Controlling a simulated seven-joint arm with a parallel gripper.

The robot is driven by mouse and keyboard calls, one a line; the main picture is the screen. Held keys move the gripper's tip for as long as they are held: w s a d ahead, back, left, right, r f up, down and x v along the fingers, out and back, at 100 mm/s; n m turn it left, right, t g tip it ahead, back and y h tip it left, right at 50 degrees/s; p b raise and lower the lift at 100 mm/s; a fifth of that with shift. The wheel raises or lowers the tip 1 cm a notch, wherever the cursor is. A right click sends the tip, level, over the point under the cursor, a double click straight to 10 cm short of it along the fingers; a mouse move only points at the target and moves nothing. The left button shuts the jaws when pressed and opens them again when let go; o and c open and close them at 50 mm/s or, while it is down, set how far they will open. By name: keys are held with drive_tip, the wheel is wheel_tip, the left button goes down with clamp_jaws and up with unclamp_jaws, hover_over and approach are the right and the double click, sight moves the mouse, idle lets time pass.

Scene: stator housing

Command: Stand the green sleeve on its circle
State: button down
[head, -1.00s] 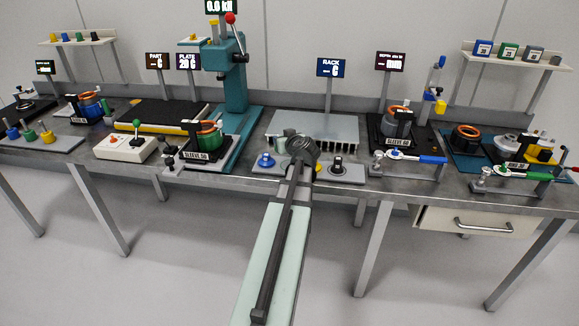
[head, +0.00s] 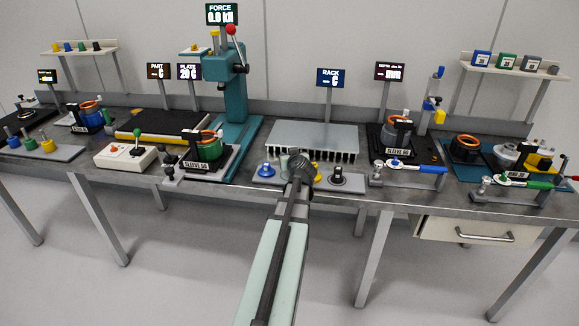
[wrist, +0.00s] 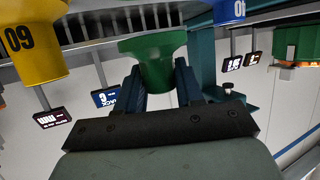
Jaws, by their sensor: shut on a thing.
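In the wrist view my gripper (wrist: 158,85) is shut on a green flared piece (wrist: 153,47), with one finger on each side of it. Its wide end points away from the palm. In the head view my gripper (head: 300,172) is over the small tool tray at the front of the bench, and my wrist hides most of the held piece. Another green part (head: 209,149), a cylinder with an orange coil on top, sits in the stand labelled SLEEVE to the left. It also shows in the wrist view (wrist: 299,42). I cannot make out a marked circle.
A blue knobbed piece (head: 267,169) stands left of my gripper and a black one (head: 338,175) right. A yellow piece marked 60 (wrist: 31,42) is close in the wrist view. The finned rack (head: 310,138) is behind, and the teal press (head: 235,95) stands to the left.

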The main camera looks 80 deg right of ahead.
drive_tip(key=shift+f, duration=2)
drive_tip(key=shift+f, duration=0.1)
drive_tip(key=c, duration=0.7)
unclamp_jaws()
drive_tip(key=v, duration=0.7)
drive_tip(key=shift+s+a+r, duration=0.15)
drive_tip(key=shift+a+r, duration=0.05)
drive_tip(key=shift+a, duration=0.05)
drive_tip(key=shift+d, duration=0.1)
